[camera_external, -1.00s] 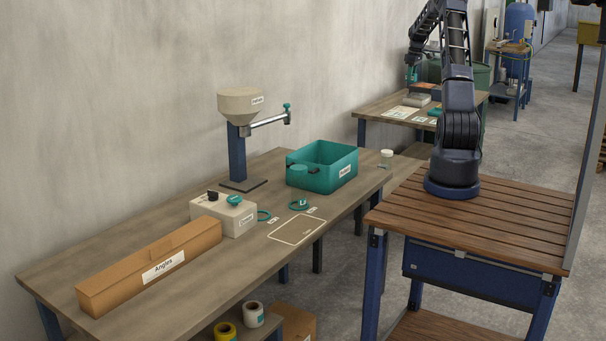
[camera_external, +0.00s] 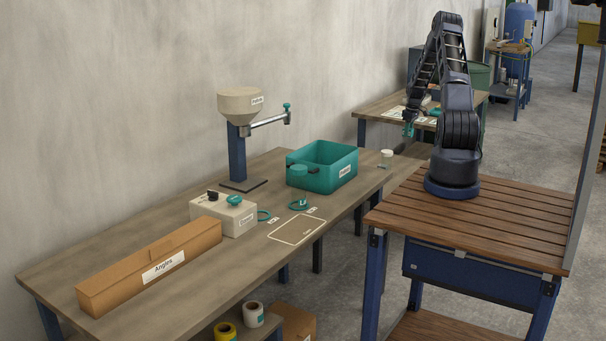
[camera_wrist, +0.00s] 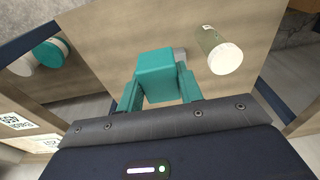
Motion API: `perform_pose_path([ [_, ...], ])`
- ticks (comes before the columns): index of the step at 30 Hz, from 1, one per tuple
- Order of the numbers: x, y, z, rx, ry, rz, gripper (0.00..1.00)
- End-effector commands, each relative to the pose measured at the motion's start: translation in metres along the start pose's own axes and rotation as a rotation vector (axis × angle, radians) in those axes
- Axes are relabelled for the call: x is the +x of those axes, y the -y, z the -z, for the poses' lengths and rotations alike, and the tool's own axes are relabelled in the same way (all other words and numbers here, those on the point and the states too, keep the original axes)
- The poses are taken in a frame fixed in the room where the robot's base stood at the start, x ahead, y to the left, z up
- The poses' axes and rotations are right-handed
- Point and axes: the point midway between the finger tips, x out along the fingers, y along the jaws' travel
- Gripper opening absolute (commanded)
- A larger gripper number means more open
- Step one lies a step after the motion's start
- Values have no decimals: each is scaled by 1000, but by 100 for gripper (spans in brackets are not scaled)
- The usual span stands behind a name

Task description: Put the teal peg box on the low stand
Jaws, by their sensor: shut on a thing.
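My gripper (camera_external: 408,131) hangs at the end of my arm, above the low wooden surface near the right end of the long bench. In the wrist view its teal fingers (camera_wrist: 158,88) are shut on a small teal block, which I take for the teal peg box (camera_wrist: 155,70). The box is too small to make out in the external view. A low wooden surface (camera_external: 408,166) lies below; I cannot tell for certain that it is the low stand. The wrist view does not show clearly whether the box touches anything.
A white-lidded jar (camera_wrist: 225,58) stands close to the right of the held box in the wrist view; it also shows in the external view (camera_external: 387,154). A teal bin (camera_external: 340,178) sits on the long bench (camera_external: 190,280). A second bench (camera_external: 372,108) stands behind.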

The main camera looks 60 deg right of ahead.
Motion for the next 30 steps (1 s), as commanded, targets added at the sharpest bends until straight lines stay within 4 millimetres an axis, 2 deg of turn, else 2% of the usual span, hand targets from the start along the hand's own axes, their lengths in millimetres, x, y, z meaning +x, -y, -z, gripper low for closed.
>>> perform_pose_path([
  [5,22,0,-3,0,0,1,11],
  [21,135,0,-16,0,1,1,11],
  [25,156,0,-19,-1,1,0,11],
  [30,167,-1,-20,-1,0,-1,11],
])
